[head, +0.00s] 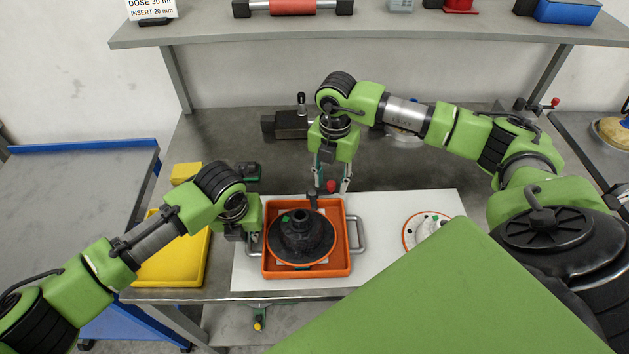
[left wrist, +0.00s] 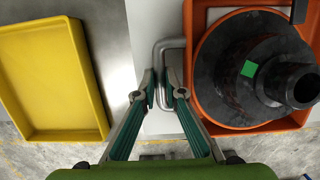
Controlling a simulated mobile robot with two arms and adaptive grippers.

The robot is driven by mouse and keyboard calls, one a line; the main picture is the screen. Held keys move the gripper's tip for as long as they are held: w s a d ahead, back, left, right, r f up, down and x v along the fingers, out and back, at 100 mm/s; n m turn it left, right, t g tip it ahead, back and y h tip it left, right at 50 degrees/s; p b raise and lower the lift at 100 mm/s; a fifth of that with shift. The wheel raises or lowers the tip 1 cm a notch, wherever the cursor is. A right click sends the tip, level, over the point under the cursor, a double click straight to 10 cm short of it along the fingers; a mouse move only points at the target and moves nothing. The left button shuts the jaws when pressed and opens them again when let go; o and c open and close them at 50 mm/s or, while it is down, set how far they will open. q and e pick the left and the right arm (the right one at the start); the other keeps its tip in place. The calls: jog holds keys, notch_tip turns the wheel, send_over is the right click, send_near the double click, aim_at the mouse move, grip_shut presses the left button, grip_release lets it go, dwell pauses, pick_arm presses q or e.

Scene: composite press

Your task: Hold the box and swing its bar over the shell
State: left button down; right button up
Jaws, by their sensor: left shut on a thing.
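The orange box (head: 348,262) stands on the white board, with metal handles at its left and right sides. The black stepped shell (head: 318,240) sits inside it, with a green mark; the shell also shows in the left wrist view (left wrist: 235,85). My left gripper (left wrist: 166,90) is shut on the box's left handle (left wrist: 160,48). A black bar piece (head: 312,203) with a red knob (head: 331,186) stands at the box's far edge; the rest of the bar is hidden. My right gripper (head: 332,186) is above that edge, fingers apart on either side of the knob, not visibly touching it.
A yellow tray (head: 170,262) lies left of the box. A round white part with an orange rim (head: 425,232) lies on the white board (head: 385,215) to the right. A dark metal device (head: 290,125) stands behind. My own green body covers the lower right.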

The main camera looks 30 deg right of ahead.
aim_at(331, 183)
notch_tip(331, 183, up, 12)
dwell(0.6)
pick_arm(q)
jog(key=c, duration=2)
grip_release()
jog(key=shift+r, duration=0.1)
jog(key=r, duration=0.4)
jog(key=s+r, duration=0.1)
jog(key=r, duration=0.2)
jog(key=s+a+r, duration=0.1)
jog(key=r, duration=0.3)
jog(key=shift+a+r, duration=0.1)
jog(key=shift+r, duration=0.2)
